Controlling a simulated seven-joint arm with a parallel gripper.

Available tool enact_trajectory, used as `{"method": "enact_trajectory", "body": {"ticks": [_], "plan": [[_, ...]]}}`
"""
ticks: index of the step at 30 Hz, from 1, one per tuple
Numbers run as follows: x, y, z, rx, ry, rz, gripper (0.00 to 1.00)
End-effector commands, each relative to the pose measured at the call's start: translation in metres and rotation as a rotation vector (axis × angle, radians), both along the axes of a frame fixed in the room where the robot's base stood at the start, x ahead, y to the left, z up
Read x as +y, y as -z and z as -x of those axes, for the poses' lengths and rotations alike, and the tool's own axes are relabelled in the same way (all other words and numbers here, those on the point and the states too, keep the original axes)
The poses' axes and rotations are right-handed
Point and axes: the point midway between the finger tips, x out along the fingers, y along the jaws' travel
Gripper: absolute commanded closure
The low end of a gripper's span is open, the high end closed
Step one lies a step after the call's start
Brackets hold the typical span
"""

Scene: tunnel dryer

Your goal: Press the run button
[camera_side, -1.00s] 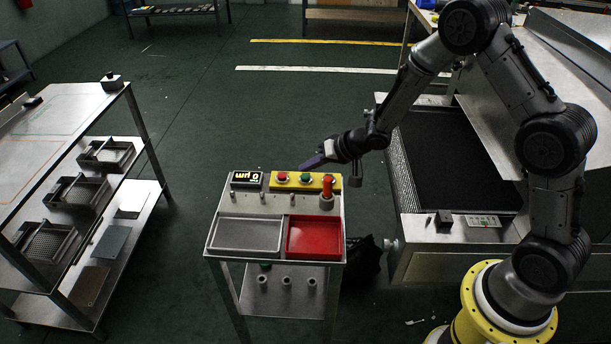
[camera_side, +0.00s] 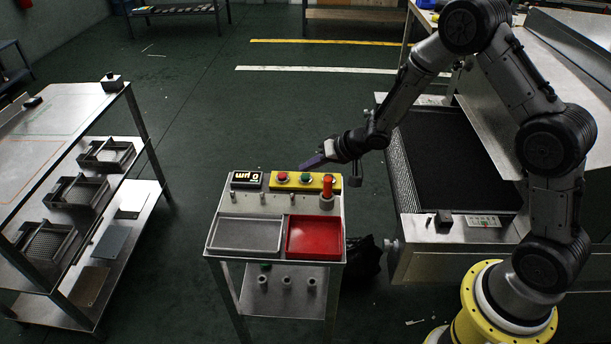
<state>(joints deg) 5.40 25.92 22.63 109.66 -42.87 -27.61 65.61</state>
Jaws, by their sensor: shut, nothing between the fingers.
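A yellow button panel (camera_side: 294,185) sits at the back of a small steel stand. It carries a red button (camera_side: 283,177) on the left and a green button (camera_side: 305,178) to its right. I cannot read any label that says which is the run button. My gripper (camera_side: 308,163) is shut and empty. Its fingertips point left and down, and appear just above and behind the green button. I cannot tell whether they touch it; a small gap seems to show.
A red post (camera_side: 327,187) stands at the panel's right end, close to my gripper. A small black display (camera_side: 246,179) is left of the panel. A grey tray (camera_side: 245,250) and a red tray (camera_side: 314,253) lie in front. A dryer belt (camera_side: 455,160) is to the right.

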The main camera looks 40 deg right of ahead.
Motion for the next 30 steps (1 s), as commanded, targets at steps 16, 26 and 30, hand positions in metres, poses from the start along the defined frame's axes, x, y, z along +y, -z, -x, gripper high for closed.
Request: {"method": "enact_trajectory", "body": {"ticks": [16,26,30], "plan": [[0.0001,0.0003,0.0,0.0,0.0,0.0,1.0],[0.0001,0.0088,0.0,0.001,-0.001,0.0,1.0],[0.0,0.0087,0.0,0.0,0.0,0.0,1.0]]}}
